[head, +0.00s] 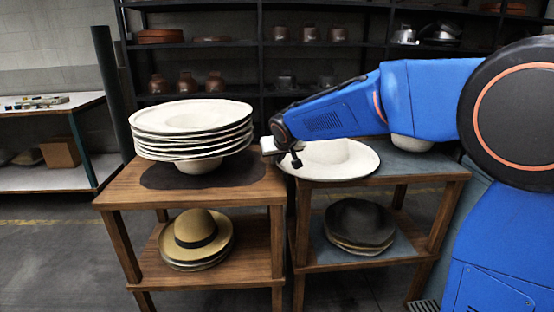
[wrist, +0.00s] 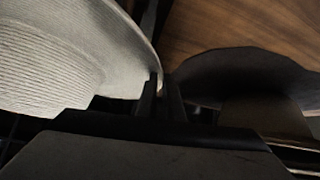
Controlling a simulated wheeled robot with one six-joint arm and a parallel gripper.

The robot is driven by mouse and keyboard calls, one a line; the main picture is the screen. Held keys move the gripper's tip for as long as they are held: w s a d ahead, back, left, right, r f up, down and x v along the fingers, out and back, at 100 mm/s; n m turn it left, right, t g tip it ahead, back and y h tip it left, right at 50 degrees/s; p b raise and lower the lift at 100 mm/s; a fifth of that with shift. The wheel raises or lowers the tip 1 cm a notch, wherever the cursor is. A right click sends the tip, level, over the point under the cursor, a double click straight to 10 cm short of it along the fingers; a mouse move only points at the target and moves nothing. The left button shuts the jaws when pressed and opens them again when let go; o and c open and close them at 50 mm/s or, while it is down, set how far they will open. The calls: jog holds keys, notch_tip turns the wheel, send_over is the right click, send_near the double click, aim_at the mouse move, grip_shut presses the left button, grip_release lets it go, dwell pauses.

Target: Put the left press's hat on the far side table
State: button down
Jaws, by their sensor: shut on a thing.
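My gripper (head: 287,156) is shut on the left brim edge of a white wide-brimmed hat (head: 335,158). A stack of several similar white hats (head: 193,137) stands on the left wooden table (head: 257,192), over a dark round mat (head: 158,178). No press is clearly recognizable.
Straw hats (head: 196,238) lie on the left table's lower shelf, and dark and tan hats (head: 360,225) on the right table's (head: 440,175). A workbench (head: 50,104) stands far left. Shelves with pots (head: 255,85) line the back.

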jog(key=shift+f, duration=0.1)
jog(key=c, duration=1.9)
grip_release()
jog(key=v, duration=1.2)
jog(key=s+d+f+m+g+h, duration=0.1)
jog(key=s+d+f, duration=0.1)
jog(key=s+d, duration=0.6)
jog(key=s+d+f+g, duration=0.1)
jog(key=s+d+f, duration=0.2)
jog(key=s+d, duration=0.5)
jog(key=s+d+f, duration=0.1)
jog(key=s+f, duration=0.2)
jog(key=s, duration=0.4)
jog(key=s+d+f+m+g, duration=0.1)
jog(key=s+d+f, duration=0.1)
jog(key=s+f, duration=0.2)
jog(key=s+d+f+g, duration=0.1)
jog(key=s+f, duration=0.3)
jog(key=s, duration=0.7)
jog(key=shift+d+f, duration=0.2)
jog(key=shift+d, duration=0.35)
